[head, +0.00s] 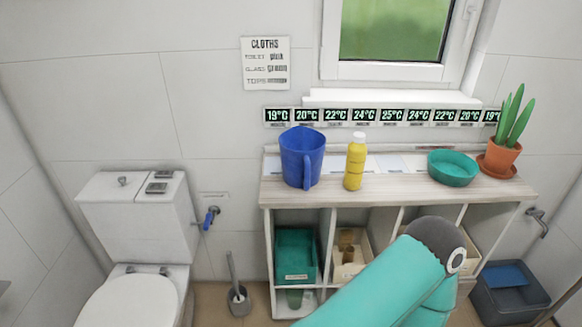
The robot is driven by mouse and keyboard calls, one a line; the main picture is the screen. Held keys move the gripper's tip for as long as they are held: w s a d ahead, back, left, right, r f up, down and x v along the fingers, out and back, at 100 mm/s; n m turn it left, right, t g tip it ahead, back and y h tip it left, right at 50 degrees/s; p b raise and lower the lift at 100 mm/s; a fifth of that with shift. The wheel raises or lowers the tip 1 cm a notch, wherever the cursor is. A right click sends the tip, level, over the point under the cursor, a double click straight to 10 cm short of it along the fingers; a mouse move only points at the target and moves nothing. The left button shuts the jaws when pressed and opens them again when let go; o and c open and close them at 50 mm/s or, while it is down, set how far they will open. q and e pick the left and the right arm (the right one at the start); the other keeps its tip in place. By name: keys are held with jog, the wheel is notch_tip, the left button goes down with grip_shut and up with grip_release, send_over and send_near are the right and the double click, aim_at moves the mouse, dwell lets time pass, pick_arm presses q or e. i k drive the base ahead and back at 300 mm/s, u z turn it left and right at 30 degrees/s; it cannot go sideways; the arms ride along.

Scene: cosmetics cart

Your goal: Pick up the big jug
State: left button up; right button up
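The big jug (297,160) is blue and stands upright near the left end of the wooden shelf top (400,192). Its handle faces the front, slightly to the right. Nothing touches it. A teal arm link of mine with a dark grey joint rises from the bottom edge in front of the shelf, right of the jug and lower than it. Neither of my grippers shows in the head view.
A yellow bottle (354,168) with a white cap stands right of the jug. A green bowl (453,169) and a potted plant (499,157) are farther right. Bins (296,258) fill shelf compartments below. A toilet (140,240) stands left. A window (392,30) is above.

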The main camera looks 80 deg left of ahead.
aim_at(303, 148)
jog(key=u, duration=0.25)
jog(key=i, duration=0.2)
jog(key=u, duration=1.95)
jog(key=i, duration=0.85)
jog(key=z, duration=0.25)
jog(key=k, duration=0.75)
jog(key=u, duration=0.25)
jog(key=i, duration=0.8)
jog(key=z, duration=0.1)
